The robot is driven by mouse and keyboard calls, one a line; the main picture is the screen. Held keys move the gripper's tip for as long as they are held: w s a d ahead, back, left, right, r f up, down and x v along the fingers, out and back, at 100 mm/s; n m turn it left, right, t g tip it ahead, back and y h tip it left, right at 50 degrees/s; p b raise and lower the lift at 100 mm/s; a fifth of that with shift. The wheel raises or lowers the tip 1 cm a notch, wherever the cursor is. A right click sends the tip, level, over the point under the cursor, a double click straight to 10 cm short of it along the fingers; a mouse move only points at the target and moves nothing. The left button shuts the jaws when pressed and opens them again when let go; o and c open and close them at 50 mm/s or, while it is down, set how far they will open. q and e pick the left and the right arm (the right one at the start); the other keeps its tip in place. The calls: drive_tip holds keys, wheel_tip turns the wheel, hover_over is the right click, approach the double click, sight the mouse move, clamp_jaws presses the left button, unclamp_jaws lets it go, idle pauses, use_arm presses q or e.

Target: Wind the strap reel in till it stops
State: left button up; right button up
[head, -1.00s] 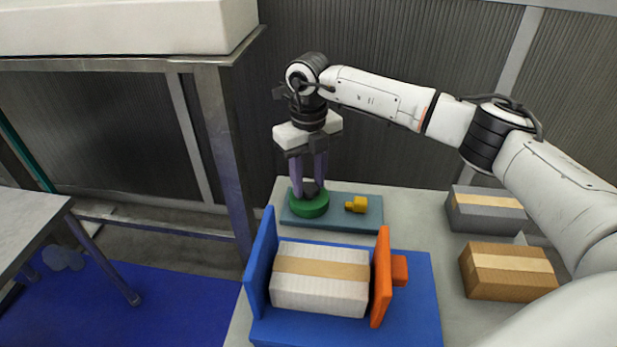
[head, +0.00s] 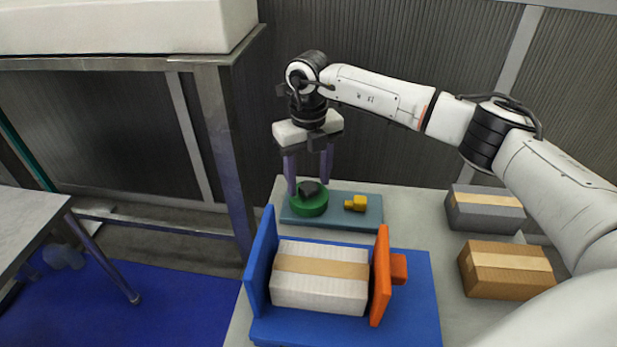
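The strap reel is a green disc (head: 309,207) with a dark knob (head: 308,190) on top, on a teal base plate (head: 345,222) at the back of the table. A small yellow part (head: 356,203) sits on the same plate, to the right of the reel. My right gripper (head: 309,187) points down over the reel. Its two purple fingers are spread, one on each side of the knob and apart from it, and it holds nothing. My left gripper is not in the view.
In front stands a blue fixture (head: 412,310) with a white taped box (head: 320,291) between its blue wall and an orange plate (head: 381,275). A grey box (head: 485,213) and a brown box (head: 507,270) stand at the right. A metal frame post (head: 226,160) rises at the left.

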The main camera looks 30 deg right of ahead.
sight(308, 186)
wheel_tip(308, 186, up, 10)
drive_tip(key=shift+r+b, duration=0.15)
drive_tip(key=shift+b, duration=0.3)
idle(0.4)
